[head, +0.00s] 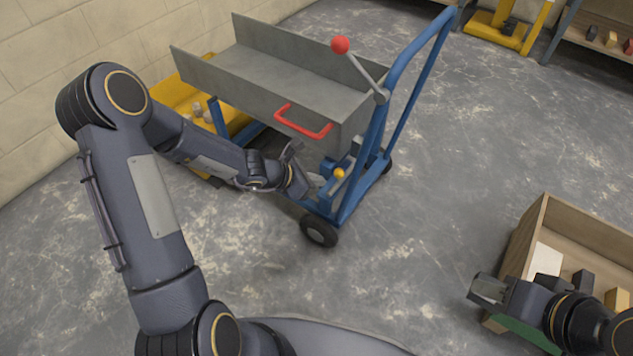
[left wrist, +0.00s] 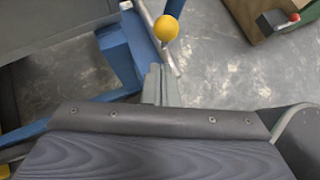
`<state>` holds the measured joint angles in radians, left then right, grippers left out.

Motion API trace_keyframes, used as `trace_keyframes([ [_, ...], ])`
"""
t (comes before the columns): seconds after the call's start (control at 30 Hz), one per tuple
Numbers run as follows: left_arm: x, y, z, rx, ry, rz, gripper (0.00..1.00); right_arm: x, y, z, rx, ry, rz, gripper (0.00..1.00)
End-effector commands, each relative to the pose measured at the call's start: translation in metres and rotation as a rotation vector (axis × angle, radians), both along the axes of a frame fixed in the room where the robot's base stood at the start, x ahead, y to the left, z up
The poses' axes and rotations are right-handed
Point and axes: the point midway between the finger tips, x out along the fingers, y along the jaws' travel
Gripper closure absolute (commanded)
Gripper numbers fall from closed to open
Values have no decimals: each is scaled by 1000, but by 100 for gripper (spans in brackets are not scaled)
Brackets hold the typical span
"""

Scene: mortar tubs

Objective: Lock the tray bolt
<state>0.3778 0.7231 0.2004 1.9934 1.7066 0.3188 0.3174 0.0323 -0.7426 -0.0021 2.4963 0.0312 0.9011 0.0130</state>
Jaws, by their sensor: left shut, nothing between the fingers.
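The grey tray (head: 275,80) sits on a blue cart frame (head: 345,200) and has a red handle (head: 303,122) on its near side. The bolt's yellow knob (head: 339,173) is low on the frame, below the tray's corner. In the left wrist view the yellow knob (left wrist: 166,27) stands in front of a pale metal rod. My left gripper (head: 316,183) is shut and empty, just left of the knob; its fingers (left wrist: 158,85) point towards the knob, and I cannot tell whether they touch it. My right gripper (head: 486,290) is beside the wooden crate, far from the bolt; its jaw opening is unclear.
A lever with a red ball (head: 340,45) rises beside the tray. The cart has black wheels (head: 319,231). A wooden crate (head: 540,222) with several blocks stands at right. A yellow tub (head: 178,92) is by the wall. The floor between cart and crate is clear.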

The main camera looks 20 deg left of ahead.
Motion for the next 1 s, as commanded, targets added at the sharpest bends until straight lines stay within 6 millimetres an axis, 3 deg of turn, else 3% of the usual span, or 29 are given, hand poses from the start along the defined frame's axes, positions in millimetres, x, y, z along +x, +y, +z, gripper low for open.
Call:
trace_keyframes([
  [0.07,-3,10,2,1,2,2,100,0,0,6,0,0,0,64],
  [0.2,-22,30,30,4,1,2,100,0,0,27,0,-1,0,64],
  [0.5,-49,59,58,3,2,1,100,0,0,47,0,0,0,64],
  [1.0,-54,63,61,2,3,-1,100,0,0,49,0,0,0,64],
])
